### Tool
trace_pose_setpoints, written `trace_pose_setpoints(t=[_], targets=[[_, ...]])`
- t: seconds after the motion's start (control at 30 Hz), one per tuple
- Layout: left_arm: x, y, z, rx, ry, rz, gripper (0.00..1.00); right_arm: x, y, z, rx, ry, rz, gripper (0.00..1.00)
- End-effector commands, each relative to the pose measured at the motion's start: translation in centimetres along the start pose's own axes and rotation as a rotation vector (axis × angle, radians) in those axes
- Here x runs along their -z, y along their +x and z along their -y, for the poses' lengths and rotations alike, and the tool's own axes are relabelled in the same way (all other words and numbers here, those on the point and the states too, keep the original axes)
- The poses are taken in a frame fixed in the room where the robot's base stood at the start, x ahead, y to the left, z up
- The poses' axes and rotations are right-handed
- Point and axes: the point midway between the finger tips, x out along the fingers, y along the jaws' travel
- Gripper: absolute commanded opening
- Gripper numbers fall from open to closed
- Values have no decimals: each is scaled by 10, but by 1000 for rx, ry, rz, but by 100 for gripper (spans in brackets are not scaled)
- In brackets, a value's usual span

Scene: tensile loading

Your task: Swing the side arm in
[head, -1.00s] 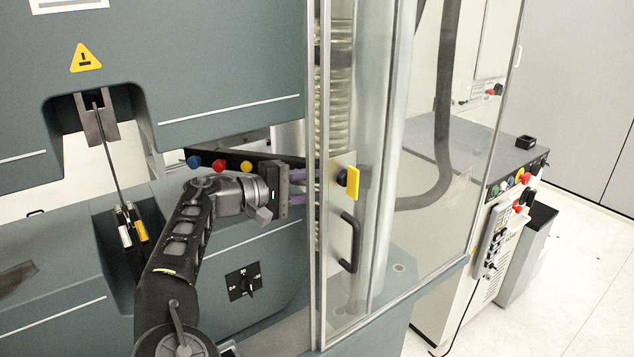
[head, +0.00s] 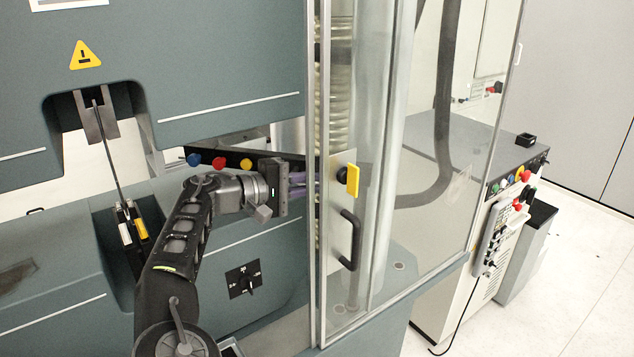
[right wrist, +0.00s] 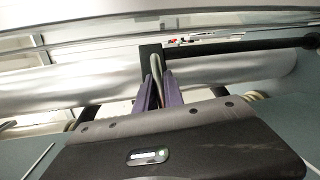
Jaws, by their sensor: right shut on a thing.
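The side arm (head: 232,154) is a dark bar at the middle of the head view, behind my right gripper. It also shows as a black bar across the upper right of the right wrist view (right wrist: 240,48). My right gripper (head: 300,184) reaches in beside the edge of the clear guard. Its purple fingers (right wrist: 160,92) are shut on a thin grey loop-like handle (right wrist: 156,66) in front of the dark bar. The exact contact is partly hidden by the fingers and the door frame. My left gripper is not in view.
A clear guard door (head: 385,120) with a black handle (head: 349,240) and yellow latch (head: 353,181) stands close right of my gripper. Blue, red and yellow knobs (head: 219,163) sit behind my forearm. A specimen rod (head: 108,150) hangs at the left.

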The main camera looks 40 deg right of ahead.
Motion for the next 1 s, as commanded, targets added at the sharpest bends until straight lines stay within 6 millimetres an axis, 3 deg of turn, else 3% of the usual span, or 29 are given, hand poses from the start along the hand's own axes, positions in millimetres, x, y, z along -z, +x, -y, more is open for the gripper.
trace_pose_setpoints(t=[0.8,1.0], targets=[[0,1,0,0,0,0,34,0,0,1,1,0,-1,0],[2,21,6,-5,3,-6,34,-6,-1,5,-7,-2,-55,0]])
